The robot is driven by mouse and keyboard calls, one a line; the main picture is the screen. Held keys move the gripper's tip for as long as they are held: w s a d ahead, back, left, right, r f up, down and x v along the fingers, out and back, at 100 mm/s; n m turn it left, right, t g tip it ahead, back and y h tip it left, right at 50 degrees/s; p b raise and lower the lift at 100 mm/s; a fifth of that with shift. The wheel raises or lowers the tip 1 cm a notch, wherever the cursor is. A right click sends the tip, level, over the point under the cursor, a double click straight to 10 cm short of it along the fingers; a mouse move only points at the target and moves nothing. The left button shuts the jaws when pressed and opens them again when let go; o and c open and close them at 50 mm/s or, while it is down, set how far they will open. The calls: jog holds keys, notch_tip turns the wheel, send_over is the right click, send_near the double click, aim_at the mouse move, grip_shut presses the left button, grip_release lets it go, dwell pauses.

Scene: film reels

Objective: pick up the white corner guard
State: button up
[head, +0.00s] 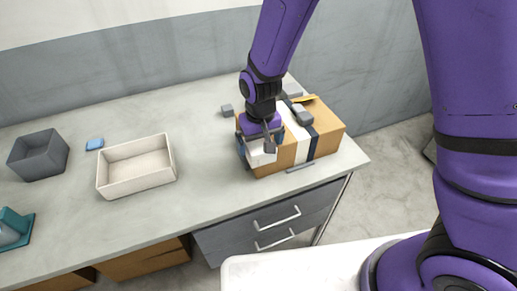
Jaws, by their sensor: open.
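A white piece (259,158), which looks like the white corner guard, sits at the left front corner of a cardboard box (328,124) at the right end of the table. My gripper (264,143) is open and points down right over that corner. A grey finger hangs in front of the white piece and hides part of it. I cannot tell whether the fingers touch it. Dark blue shows at the left side of the same corner.
The box carries white and dark blue bands and a grey block (302,115) on top. A small grey block (227,111) and a thin grey strip (300,167) lie near the box. A cream tray (172,165), dark grey bin (37,158) and blue block (94,144) stand left. The table's middle is clear.

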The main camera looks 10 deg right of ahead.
jog(key=c, duration=0.8)
jog(key=shift+r, duration=0.1)
jog(key=shift+c, duration=0.2)
